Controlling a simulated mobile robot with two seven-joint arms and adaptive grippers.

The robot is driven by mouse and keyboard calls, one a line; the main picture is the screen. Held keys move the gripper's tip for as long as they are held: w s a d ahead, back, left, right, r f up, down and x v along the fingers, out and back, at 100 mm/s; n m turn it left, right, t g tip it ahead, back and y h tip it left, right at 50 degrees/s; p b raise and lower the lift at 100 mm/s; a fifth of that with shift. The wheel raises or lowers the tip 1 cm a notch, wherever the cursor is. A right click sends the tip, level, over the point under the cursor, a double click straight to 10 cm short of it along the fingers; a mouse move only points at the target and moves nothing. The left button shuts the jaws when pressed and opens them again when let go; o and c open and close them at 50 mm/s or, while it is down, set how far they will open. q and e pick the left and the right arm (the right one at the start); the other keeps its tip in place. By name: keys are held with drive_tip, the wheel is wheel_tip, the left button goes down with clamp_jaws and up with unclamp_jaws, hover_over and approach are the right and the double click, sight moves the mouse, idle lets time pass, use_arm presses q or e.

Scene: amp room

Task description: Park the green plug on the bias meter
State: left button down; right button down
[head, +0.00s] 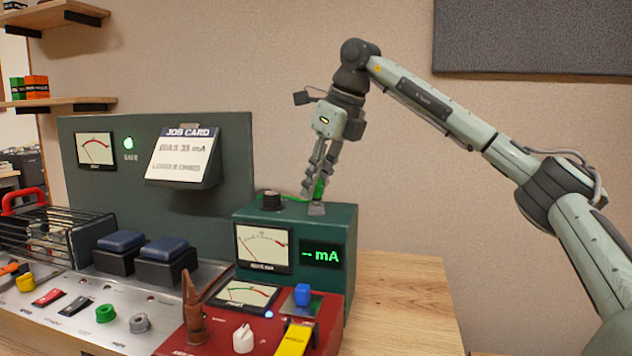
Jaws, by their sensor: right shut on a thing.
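The bias meter (345,226) is a dark green box with a needle dial, a black knob on top and a green display reading "-- mA". My right gripper (318,185) reaches down over its top and is shut on the green plug (319,188). The plug is upright, just above or at a small grey holder (316,209) on the meter's top. I cannot tell whether it is seated. A thin green lead runs left from it behind the knob. The fingers hide part of the plug. My left gripper is not in view.
A red unit (260,322) with a dial, blue and yellow switches and a brown upright piece stands in front of the meter. Bare wooden bench (405,300) is free at right.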

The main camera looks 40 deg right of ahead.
drive_tip(key=shift+f, duration=0.45)
idle(0.4)
drive_tip(key=c, duration=1.3)
unclamp_jaws()
drive_tip(key=shift+c, duration=0.2)
drive_tip(key=shift+r, duration=0.1)
drive_tip(key=v, duration=1.1)
drive_tip(key=shift+s+r, duration=0.25)
drive_tip(key=shift+r, duration=0.1)
